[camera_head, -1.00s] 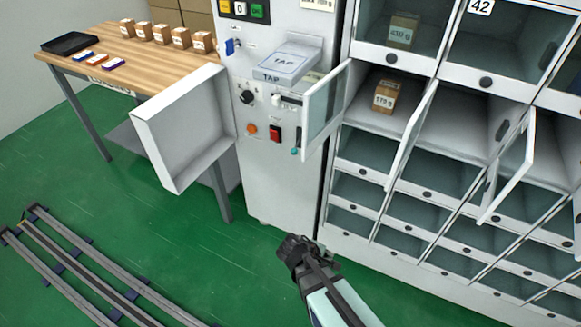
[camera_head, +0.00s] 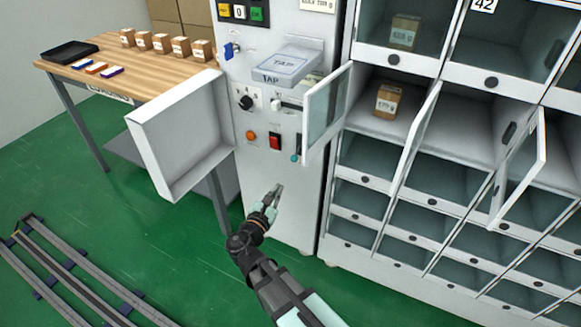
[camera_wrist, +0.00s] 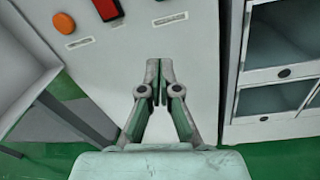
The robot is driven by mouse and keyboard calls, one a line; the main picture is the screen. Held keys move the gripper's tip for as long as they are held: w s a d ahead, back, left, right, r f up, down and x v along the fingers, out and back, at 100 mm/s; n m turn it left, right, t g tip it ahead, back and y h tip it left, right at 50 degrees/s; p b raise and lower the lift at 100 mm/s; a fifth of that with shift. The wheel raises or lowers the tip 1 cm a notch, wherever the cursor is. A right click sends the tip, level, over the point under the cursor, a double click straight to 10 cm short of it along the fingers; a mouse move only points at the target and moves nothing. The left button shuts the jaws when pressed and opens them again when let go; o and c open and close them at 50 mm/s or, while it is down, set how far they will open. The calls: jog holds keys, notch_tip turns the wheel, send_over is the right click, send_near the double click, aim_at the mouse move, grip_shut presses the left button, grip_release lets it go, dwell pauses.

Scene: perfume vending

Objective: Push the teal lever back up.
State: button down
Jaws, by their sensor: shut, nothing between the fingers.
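The teal lever shows in the head view as a small teal tip (camera_head: 295,157) low on the machine's grey front panel, just right of the red rocker switch and by the lower corner of a small open door. Whether it is tilted up or down is too small to tell. My gripper (camera_head: 277,189) is below and a little left of it, apart from it, in front of the panel's bare lower part. In the wrist view my gripper (camera_wrist: 159,70) has its fingertips together with nothing between them.
The red switch (camera_head: 274,142) and orange button (camera_head: 250,136) are left of the lever. The small open glass door (camera_head: 327,112) juts out at right, and a large white door (camera_head: 178,150) hangs open at left. Open locker doors stand further right. The lower panel is bare.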

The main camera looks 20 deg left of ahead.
jog(key=shift+w, duration=0.1)
jog(key=w, duration=1)
jog(key=shift+s+d+r+b, duration=0.1)
jog(key=shift+s+d+r, duration=0.15)
jog(key=shift+r, duration=0.3)
jog(key=shift+s+d+r+b, duration=0.15)
jog(key=shift+s+d+r, duration=0.1)
jog(key=shift+r, duration=0.3)
jog(key=shift+s+d+r+b, duration=0.1)
jog(key=shift+s+d+r, duration=0.15)
jog(key=shift+r, duration=0.3)
jog(key=shift+r+p, duration=0.15)
jog(key=shift+p, duration=0.35)
jog(key=shift+r+g+p, duration=0.1)
jog(key=shift+g+p, duration=0.2)
jog(key=shift+p, duration=0.35)
jog(key=shift+s+p, duration=0.1)
jog(key=shift+p, duration=0.4)
